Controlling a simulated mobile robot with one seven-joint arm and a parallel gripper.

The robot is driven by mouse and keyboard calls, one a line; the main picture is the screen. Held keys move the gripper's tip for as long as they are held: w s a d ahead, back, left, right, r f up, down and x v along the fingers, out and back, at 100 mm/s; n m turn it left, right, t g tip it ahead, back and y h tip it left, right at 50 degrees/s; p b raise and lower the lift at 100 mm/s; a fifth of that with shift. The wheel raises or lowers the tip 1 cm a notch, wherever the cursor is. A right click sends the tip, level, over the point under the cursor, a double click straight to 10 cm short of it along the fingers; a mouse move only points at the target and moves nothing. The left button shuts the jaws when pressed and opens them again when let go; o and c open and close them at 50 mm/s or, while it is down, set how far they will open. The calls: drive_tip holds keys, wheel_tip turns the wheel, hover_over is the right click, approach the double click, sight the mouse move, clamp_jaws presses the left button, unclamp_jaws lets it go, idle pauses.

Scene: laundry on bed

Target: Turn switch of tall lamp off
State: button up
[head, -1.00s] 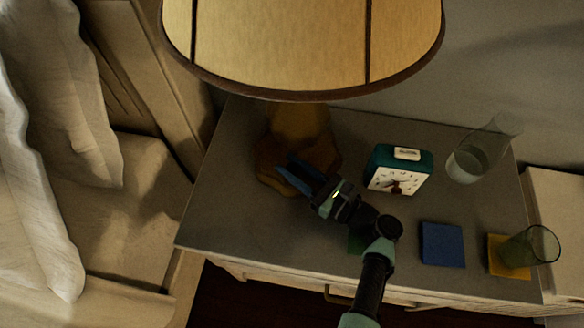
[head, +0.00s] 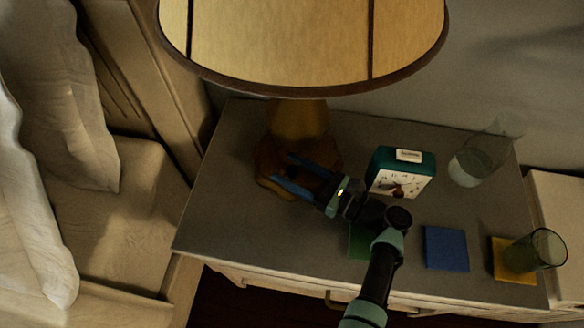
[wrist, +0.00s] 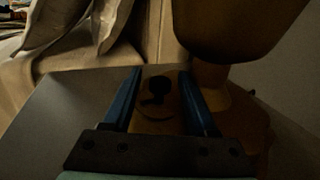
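The tall lamp has a wide beige shade (head: 290,40) with dark ribs and a brown base (head: 298,122) on the nightstand. The shade hides the lamp's upper stem in the head view. In the wrist view the lamp base (wrist: 235,110) is at the right, and a dark switch (wrist: 157,88) sits on a rounded brown part of its foot, between my fingers in the picture. My gripper (head: 282,168) is open, with its blue fingers apart at the front of the base. I cannot tell whether a finger touches the switch.
On the nightstand (head: 225,215), a green alarm clock (head: 401,172) stands close right of my gripper. A glass carafe (head: 478,160), a blue coaster (head: 446,248) and a green glass (head: 535,250) on a yellow coaster (head: 500,262) are farther right. The bed with pillows (head: 60,100) is at left.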

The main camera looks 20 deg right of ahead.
idle(0.4)
drive_tip(key=v, duration=1.2)
drive_tip(key=shift+s+d, duration=0.25)
drive_tip(key=shift+s, duration=0.1)
